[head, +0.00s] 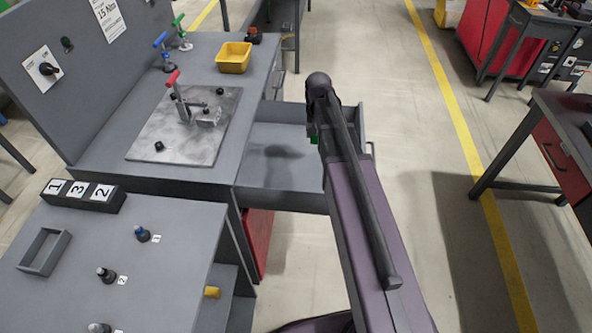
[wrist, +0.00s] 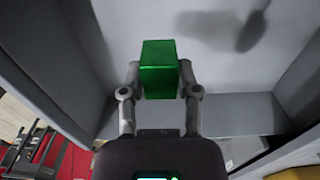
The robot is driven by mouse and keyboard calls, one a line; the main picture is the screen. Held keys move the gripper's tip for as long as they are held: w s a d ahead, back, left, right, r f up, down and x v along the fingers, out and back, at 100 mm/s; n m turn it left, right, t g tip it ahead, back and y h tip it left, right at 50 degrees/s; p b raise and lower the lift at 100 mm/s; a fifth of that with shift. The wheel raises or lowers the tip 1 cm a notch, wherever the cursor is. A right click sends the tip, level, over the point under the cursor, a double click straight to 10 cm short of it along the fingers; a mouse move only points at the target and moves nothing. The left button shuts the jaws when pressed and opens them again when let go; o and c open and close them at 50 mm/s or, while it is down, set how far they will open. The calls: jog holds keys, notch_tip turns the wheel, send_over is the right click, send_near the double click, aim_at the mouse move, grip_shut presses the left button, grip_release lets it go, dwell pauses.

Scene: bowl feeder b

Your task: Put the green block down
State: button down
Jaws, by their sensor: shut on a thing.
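My gripper (wrist: 159,78) is shut on the green block (wrist: 159,66), with one finger on each side of it in the wrist view. In the head view only a small green part of the block (head: 314,140) shows beside my arm, which hides the rest. My gripper and the block are above an open grey drawer (head: 272,178) that looks empty. A dark shadow lies on the drawer floor, apart from the block. The height of the block above the floor is hard to tell.
The drawer walls surround the space below my gripper. The workbench on the left holds a metal plate (head: 215,105) with a red-handled clamp and a yellow bin (head: 234,57). A nearer bench has numbered posts (head: 107,275). A table (head: 560,110) stands at the right.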

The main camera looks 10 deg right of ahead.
jog(key=s+f+b, duration=0.1)
jog(key=s, duration=0.1)
jog(key=s+d+f+b, duration=0.1)
jog(key=s+f, duration=0.1)
jog(key=s, duration=0.1)
jog(key=s+d+f+b, duration=0.1)
jog(key=s+f, duration=0.1)
jog(key=s, duration=0.1)
jog(key=shift+s+d+b, duration=0.15)
jog(key=shift+b, duration=0.2)
jog(key=b, duration=0.2)
send_over(296, 150)
jog(key=shift+s+f, duration=0.1)
jog(key=shift+f, duration=0.6)
jog(key=shift+f+b, duration=1.5)
jog(key=shift+f, duration=0.3)
